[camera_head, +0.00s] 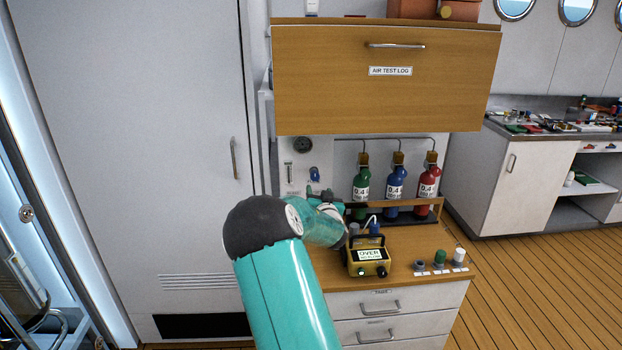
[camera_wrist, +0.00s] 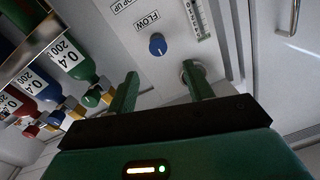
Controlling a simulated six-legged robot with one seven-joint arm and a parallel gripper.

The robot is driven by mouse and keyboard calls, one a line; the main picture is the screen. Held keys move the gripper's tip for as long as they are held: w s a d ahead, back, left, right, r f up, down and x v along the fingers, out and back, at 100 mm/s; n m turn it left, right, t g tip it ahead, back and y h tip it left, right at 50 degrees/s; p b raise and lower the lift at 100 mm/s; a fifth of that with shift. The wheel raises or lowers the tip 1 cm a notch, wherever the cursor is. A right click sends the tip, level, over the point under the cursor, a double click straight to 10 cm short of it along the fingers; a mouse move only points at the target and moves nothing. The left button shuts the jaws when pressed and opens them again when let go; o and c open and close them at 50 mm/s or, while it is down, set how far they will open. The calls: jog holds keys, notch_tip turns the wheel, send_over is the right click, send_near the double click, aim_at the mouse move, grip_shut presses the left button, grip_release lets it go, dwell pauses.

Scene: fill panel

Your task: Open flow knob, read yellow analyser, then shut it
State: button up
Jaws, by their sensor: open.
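The blue flow knob (camera_head: 314,173) is on the pale panel above the bench. In the wrist view the flow knob (camera_wrist: 157,44) sits under the word FLOW, beyond the fingertips and roughly between them. My gripper (camera_head: 319,193) is just below the knob in the head view, partly hidden by its own wrist. In the wrist view my gripper (camera_wrist: 160,84) has its two green fingers apart, with nothing between them. The yellow analyser (camera_head: 367,259) stands upright on the wooden bench top; its screen reads OVER, with a smaller line I cannot read.
Green (camera_head: 362,184), blue (camera_head: 396,186) and red (camera_head: 427,184) bottles stand in a wooden rack right of the panel. A wooden AIR TEST LOG cabinet (camera_head: 340,85) overhangs them. Three small caps or knobs line the bench's right end. A round fitting (camera_wrist: 190,72) is by my right finger.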

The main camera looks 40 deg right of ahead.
aim_at(315, 176)
jog(key=x, duration=1)
jog(key=shift+w+d+r, duration=0.1)
jog(key=shift+w+d, duration=0.05)
jog(key=shift+d, duration=0.15)
jog(key=c, duration=1)
